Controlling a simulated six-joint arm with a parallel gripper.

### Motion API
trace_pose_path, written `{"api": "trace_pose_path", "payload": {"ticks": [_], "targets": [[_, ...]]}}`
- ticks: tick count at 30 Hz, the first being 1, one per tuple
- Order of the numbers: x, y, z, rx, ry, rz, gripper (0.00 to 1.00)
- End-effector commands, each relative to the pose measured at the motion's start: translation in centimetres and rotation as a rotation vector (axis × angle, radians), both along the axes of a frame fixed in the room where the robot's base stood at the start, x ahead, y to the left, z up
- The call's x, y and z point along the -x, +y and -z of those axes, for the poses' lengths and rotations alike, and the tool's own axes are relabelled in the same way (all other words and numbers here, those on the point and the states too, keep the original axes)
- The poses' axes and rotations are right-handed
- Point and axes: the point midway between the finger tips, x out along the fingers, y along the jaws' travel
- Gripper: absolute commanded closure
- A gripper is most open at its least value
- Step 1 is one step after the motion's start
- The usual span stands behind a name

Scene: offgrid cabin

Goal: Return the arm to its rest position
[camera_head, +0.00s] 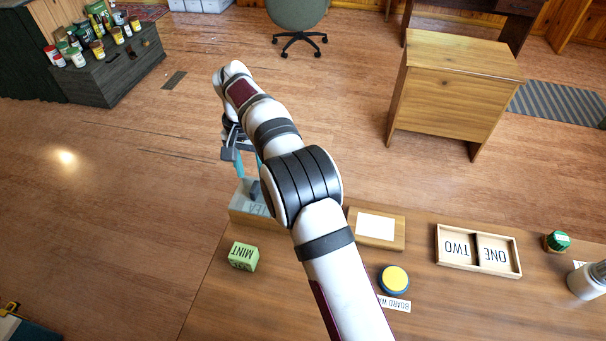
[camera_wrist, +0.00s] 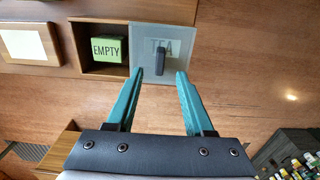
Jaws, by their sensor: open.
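My gripper (camera_head: 246,172) hangs at the end of my raised arm, above the far left edge of the table. In the wrist view my gripper (camera_wrist: 160,72) is open, with two teal fingers apart and nothing between them. Beyond the fingertips is a wooden box (camera_wrist: 104,72) with a grey translucent lid (camera_wrist: 171,57) marked TEA, which has a dark handle. The lid sits to one side, leaving a compartment open with a green block (camera_wrist: 107,49) marked EMPTY inside. In the head view the wooden box (camera_head: 240,217) is partly hidden by my arm.
On the table (camera_head: 330,270) are a green MINT box (camera_head: 243,257), a board with white paper (camera_head: 376,228), a yellow-topped blue button (camera_head: 394,280), a ONE/TWO tray (camera_head: 478,248), a green-lidded jar (camera_head: 557,241) and a white cylinder (camera_head: 586,283). A wooden cabinet (camera_head: 455,90) stands beyond.

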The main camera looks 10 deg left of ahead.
Motion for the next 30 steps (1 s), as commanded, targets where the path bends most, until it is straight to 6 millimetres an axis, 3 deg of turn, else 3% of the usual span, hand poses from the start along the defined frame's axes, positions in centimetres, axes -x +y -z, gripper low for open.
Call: {"api": "trace_pose_path", "payload": {"ticks": [3, 5, 8, 11, 12, 15, 17, 19, 22, 25, 30], "targets": [[0.0, -0.2, -0.2, -0.001, 0.0, 0.003, 0.47], [0.0, -1.5, -1.4, -0.005, 0.002, 0.018, 0.47], [0.9, -7.3, -6.1, -0.023, 0.012, 0.084, 0.47], [5.2, -15.8, -10.9, -0.051, 0.029, 0.184, 0.47], [7.8, -19.0, -12.2, -0.065, 0.035, 0.225, 0.47], [15.7, -25.1, -13.2, -0.096, 0.045, 0.322, 0.47], [20.2, -27.3, -12.6, -0.113, 0.05, 0.374, 0.47], [24.5, -28.8, -11.3, -0.13, 0.052, 0.422, 0.47], [28.5, -29.6, -9.5, -0.145, 0.055, 0.466, 0.47], [30.0, -29.8, -8.6, -0.151, 0.056, 0.483, 0.47], [30.2, -29.8, -8.5, -0.151, 0.059, 0.483, 0.47]]}}
